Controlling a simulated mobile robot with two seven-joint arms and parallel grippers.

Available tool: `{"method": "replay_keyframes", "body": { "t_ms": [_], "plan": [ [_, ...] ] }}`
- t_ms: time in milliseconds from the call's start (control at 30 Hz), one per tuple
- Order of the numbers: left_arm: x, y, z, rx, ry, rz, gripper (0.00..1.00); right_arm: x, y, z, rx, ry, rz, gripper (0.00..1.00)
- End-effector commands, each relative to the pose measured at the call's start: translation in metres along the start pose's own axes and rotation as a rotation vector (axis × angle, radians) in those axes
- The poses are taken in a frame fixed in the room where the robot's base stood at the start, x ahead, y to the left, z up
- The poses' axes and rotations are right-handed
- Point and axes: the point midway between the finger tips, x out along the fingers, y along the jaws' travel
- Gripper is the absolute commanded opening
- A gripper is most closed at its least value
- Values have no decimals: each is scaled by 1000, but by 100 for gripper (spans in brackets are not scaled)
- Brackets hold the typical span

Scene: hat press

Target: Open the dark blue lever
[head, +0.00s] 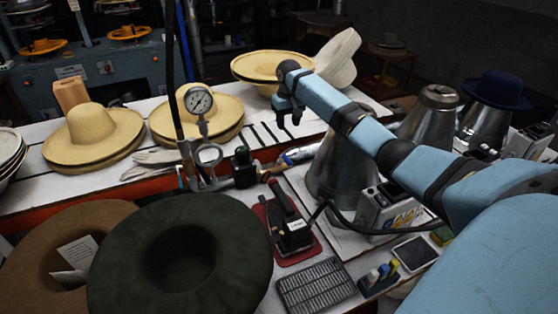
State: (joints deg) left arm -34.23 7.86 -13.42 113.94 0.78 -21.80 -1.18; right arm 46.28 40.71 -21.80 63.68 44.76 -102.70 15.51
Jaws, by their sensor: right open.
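A small dark blue piece, which looks like the lever (291,156), lies along the brass and silver pipe fitting at the middle of the bench. It is small, so its exact shape and setting are hard to tell. My right gripper (288,120) comes in from the right and points down above and behind this fitting in the picture. Its two fingers are apart with nothing between them, and they do not touch the lever. My left gripper is not in view.
A pressure gauge (198,100) stands on the pipework, beside a black valve block (244,167). A metal cone (336,170) stands right of the fitting, under my arm. Straw hats (92,134) lie behind; a dark green hat (180,256) lies in front.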

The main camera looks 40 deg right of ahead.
Motion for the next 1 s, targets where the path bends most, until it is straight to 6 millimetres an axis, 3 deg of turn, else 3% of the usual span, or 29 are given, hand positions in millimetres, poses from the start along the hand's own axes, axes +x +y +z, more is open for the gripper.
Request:
{"method": "replay_keyframes", "body": {
  "t_ms": [100,267,700,1000],
  "plan": [
    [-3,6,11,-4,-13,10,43,10,0,0,0,0,0,45],
    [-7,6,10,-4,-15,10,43,31,-1,0,-1,-2,1,45],
    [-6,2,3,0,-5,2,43,120,0,1,0,-2,0,45],
    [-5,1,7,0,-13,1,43,141,-1,0,-2,0,0,45]
  ]
}}
